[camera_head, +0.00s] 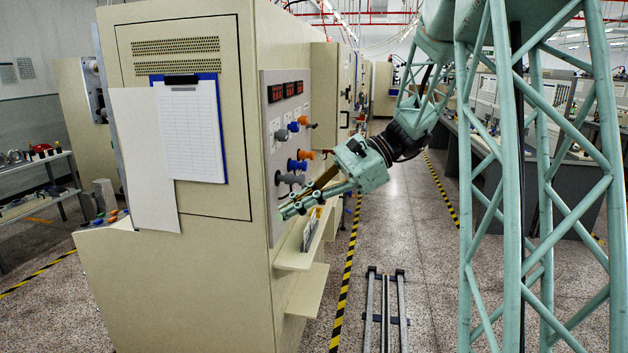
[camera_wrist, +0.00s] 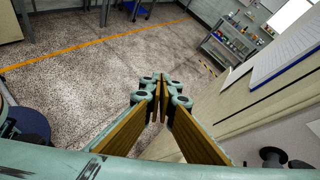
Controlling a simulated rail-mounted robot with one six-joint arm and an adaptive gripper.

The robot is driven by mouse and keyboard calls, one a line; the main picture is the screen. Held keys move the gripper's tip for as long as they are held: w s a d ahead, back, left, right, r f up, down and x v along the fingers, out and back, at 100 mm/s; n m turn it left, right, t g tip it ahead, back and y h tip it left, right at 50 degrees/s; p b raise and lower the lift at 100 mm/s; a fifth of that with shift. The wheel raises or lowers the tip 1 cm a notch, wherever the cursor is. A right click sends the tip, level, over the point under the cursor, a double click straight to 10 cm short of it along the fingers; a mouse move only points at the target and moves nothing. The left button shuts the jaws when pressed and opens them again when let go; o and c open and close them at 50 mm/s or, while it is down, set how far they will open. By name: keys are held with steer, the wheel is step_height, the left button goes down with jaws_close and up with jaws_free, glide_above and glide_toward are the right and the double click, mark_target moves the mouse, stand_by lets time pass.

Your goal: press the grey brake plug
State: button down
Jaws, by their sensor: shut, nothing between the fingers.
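My gripper (camera_head: 290,208) is shut and empty, its fingertips close to the lower part of the control panel (camera_head: 271,215) on the beige machine. In the wrist view the tips of my gripper (camera_wrist: 164,84) meet. Two grey plugs stick out of the panel: an upper one (camera_head: 281,135) and a lower, darker one (camera_head: 289,179). I cannot tell which is the brake plug. My fingers are below the lower plug and look apart from it. A dark spool-shaped plug (camera_wrist: 272,157) shows at the bottom right of the wrist view.
Blue plugs (camera_head: 297,165) and orange plugs (camera_head: 306,154) sit beside the grey ones, under red displays (camera_head: 288,91). A beige shelf (camera_head: 296,262) juts out below the panel. A clipboard (camera_head: 191,130) hangs on the machine's side. Floor rails (camera_head: 387,315) run along the open aisle.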

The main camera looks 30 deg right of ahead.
steer(key=w+d+m+t+y+p, duration=0.2)
steer(key=w+d+m+t, duration=0.15)
steer(key=w+d, duration=0.65)
steer(key=m+t+p, duration=0.3)
steer(key=m+t, duration=0.2)
steer(key=m, duration=0.1)
glide_toward(304, 180)
steer(key=v, duration=0.7)
steer(key=shift+w+d+f+n, duration=0.15)
steer(key=shift+d+n, duration=0.1)
steer(key=shift+a, duration=0.1)
steer(key=shift+x, duration=6.95)
steer(key=shift+a, duration=0.2)
